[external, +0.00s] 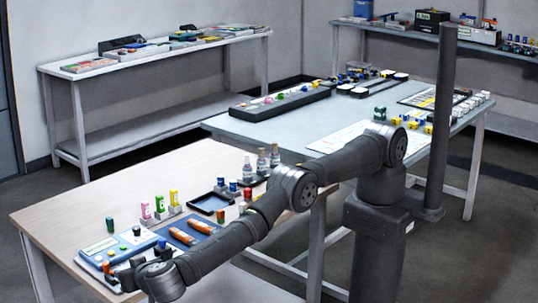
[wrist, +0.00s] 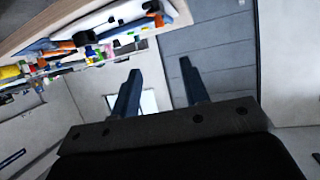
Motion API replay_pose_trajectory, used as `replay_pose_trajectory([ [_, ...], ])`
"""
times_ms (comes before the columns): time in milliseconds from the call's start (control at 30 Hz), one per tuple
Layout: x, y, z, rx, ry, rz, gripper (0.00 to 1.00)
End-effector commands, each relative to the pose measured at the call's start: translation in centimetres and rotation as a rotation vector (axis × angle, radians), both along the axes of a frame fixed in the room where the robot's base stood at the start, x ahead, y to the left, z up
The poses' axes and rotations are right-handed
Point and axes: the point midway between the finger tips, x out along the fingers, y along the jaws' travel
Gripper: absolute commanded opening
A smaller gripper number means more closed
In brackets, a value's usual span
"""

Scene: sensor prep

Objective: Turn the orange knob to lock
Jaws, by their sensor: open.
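I cannot make out the orange knob for certain in either view. In the external view, two orange handheld pieces (external: 183,236) lie on a blue mat on the near wooden table. A pale panel with small round knobs (external: 110,252) lies left of them, near the front edge. My gripper (wrist: 158,68) is open and empty in the wrist view, its two fingers well apart. In the external view the end of my arm is low at the front edge of the near table, by the panel. The wrist view is tilted, with the table's items at the upper left.
Several small coloured bottles (external: 159,203) stand in holders behind the mat. A black tray (external: 208,203) and grey-capped bottles (external: 262,161) are further right. A blue-grey table (external: 240,127) with more parts adjoins behind. The wooden table's left part (external: 60,215) is clear.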

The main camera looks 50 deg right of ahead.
Motion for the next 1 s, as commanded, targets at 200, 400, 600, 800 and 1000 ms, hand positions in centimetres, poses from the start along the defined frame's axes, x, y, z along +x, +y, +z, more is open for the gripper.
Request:
replay_pose_trajectory([
  [200, -0.1, 0.0, 0.0, 0.0, 0.0, 0.0, 0.41],
  [400, 0.8, 0.6, 0.8, 0.022, -0.021, 0.021, 0.41],
  [600, 6.1, 4.4, 6.1, 0.161, -0.17, 0.202, 0.41],
  [800, 11.1, 9.2, 13.3, 0.285, -0.324, 0.514, 0.41],
  [1000, 13.1, 12.5, 18.2, 0.312, -0.371, 0.853, 0.41],
])
